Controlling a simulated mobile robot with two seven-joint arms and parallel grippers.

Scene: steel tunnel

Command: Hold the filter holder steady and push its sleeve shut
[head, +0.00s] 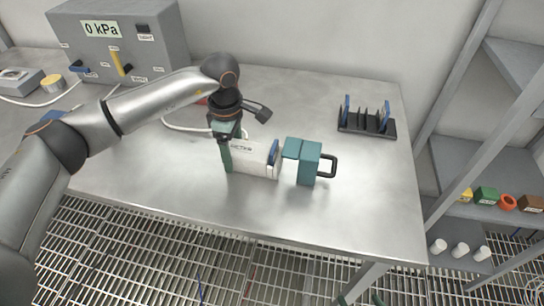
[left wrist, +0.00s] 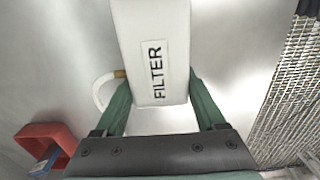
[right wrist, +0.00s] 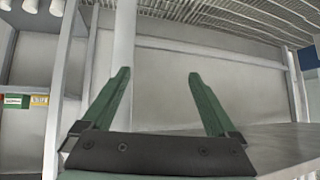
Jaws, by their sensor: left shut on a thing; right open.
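The filter holder's white body (head: 257,160) lies on the steel table, with "FILTER" lettering that shows in the left wrist view (left wrist: 147,35). My left gripper (head: 233,150) reaches down and is shut on the left end of the body, one green finger on each side (left wrist: 160,88). My right gripper (right wrist: 158,74) is open and empty, away from the holder.
A black rack (head: 367,126) with blue plates stands at the back right. A grey gauge box (head: 120,40) reading 0 kPa is at the back left, with white hoses. Shelving (head: 470,165) stands right of the table. The table right of the handle is clear.

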